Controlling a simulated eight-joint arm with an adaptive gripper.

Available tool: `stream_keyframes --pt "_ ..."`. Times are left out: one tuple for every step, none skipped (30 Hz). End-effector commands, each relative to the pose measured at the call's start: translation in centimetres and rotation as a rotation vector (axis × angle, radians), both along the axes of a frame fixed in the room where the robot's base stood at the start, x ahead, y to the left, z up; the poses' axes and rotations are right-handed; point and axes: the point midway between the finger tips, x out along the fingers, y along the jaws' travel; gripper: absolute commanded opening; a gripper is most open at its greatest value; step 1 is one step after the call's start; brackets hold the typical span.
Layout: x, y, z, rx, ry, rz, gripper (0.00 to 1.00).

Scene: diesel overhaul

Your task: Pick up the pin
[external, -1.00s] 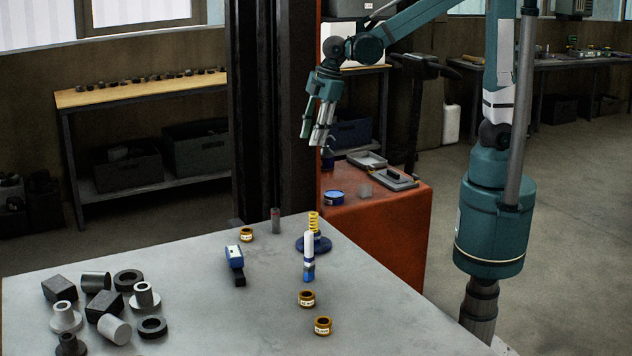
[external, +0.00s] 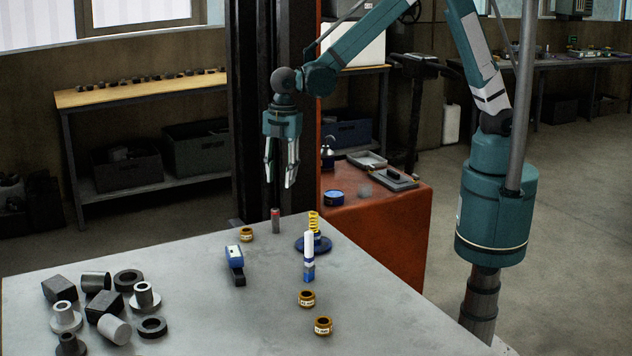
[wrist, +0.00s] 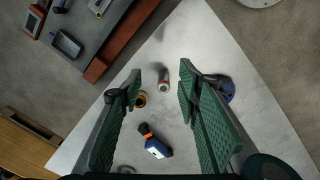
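The pin appears to be the small grey cylinder (external: 276,221) with a reddish mark, standing upright near the far edge of the pale table.
A brass ring (external: 246,235) and a blue handheld device (external: 235,264) lie left of the pin. A yellow spring on a blue base (external: 313,243) and a white-blue tube (external: 309,257) stand right. Two brass rings (external: 307,299) are nearer. Dark and grey parts (external: 105,305) crowd the left.

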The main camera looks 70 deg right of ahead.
Motion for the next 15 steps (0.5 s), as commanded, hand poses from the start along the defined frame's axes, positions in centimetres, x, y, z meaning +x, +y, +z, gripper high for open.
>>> stream_keyframes --pt "0.1 1.1 -0.5 -0.006 0.007 0.025 0.34" --pt "0.1 1.6 -0.8 -0.01 0.012 0.041 0.34" --pt "0.1 2.3 -1.3 -0.013 0.018 0.06 0.34" --pt "0.1 2.8 -1.7 -0.017 0.021 0.074 0.34" --pt "0.0 3.2 -2.0 -0.019 0.025 0.088 0.34" --pt "0.0 3.7 -2.4 -0.023 0.031 0.103 0.34" --pt "0.0 4.1 -2.7 -0.026 0.034 0.114 0.34" --pt "0.0 4.4 -2.9 -0.028 0.037 0.124 0.34" --pt "-0.1 4.8 -3.2 -0.03 0.04 0.136 0.34" --pt "-0.1 5.1 -3.5 -0.031 0.042 0.144 0.34" --pt "-0.1 5.3 -3.6 -0.033 0.044 0.15 0.34" --pt "-0.2 5.5 -3.8 -0.035 0.046 0.156 0.34" --pt "-0.2 5.6 -3.9 -0.035 0.047 0.16 0.34" --pt "-0.2 5.6 -4.0 -0.036 0.048 0.163 0.34" --pt "-0.2 5.7 -4.1 -0.037 0.049 0.166 0.34"
